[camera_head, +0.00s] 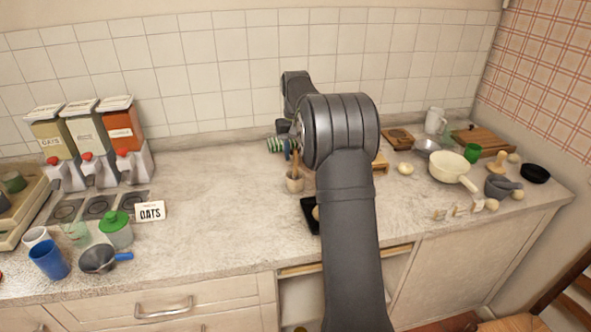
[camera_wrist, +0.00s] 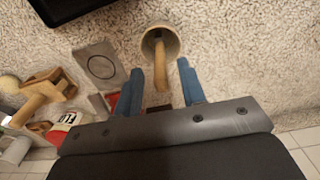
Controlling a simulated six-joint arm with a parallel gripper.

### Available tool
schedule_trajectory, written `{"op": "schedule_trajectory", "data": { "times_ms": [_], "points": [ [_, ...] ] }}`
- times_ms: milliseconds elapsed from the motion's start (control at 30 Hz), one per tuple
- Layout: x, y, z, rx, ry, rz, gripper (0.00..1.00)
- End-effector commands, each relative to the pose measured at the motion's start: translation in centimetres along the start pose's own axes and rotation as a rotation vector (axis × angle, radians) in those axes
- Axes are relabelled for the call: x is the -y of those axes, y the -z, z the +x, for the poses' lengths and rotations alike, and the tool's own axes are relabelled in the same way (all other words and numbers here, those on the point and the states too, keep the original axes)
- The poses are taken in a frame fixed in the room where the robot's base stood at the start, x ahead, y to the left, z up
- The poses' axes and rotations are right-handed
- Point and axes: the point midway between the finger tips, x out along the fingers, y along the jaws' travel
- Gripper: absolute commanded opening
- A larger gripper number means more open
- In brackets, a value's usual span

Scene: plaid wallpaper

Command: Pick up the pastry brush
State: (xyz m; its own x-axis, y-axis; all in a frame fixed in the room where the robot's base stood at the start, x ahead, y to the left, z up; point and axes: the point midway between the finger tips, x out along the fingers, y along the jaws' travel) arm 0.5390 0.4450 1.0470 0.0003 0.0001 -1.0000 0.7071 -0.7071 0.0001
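A small round holder (camera_wrist: 172,33) stands on the counter, with a wooden handle (camera_wrist: 161,68) sticking up out of it in the wrist view. The handle may belong to the pastry brush; its lower end is hidden in the holder. My gripper (camera_wrist: 160,67) is open, with one blue finger on each side of the handle. I cannot tell whether either finger touches it. My gripper there is mostly hidden behind the arm.
A black tray (camera_head: 311,216) lies close to the holder, partly behind my arm. A cream pan (camera_head: 450,167), a mortar (camera_head: 505,188) and a wooden board (camera_head: 484,140) stand at the right. Dispensers (camera_head: 120,140) and cups stand at the left. The counter left of the holder is clear.

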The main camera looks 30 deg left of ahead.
Motion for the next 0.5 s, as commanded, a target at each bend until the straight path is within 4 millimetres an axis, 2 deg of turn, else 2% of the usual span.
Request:
{"op": "schedule_trajectory", "data": {
  "times_ms": [100, 200, 433, 467, 500],
  "points": [
    [0.1, 0.0, 1.8, 0.003, 0.000, 0.000, 0.37],
    [0.1, 0.0, 2.6, 0.001, 0.000, 0.000, 0.37],
    [0.1, 0.0, 2.9, 0.000, 0.000, 0.000, 0.37],
    [0.1, 0.0, 2.8, 0.000, 0.000, 0.000, 0.35],
    [0.1, 0.0, 2.8, 0.000, 0.000, 0.000, 0.27]
  ]
}}
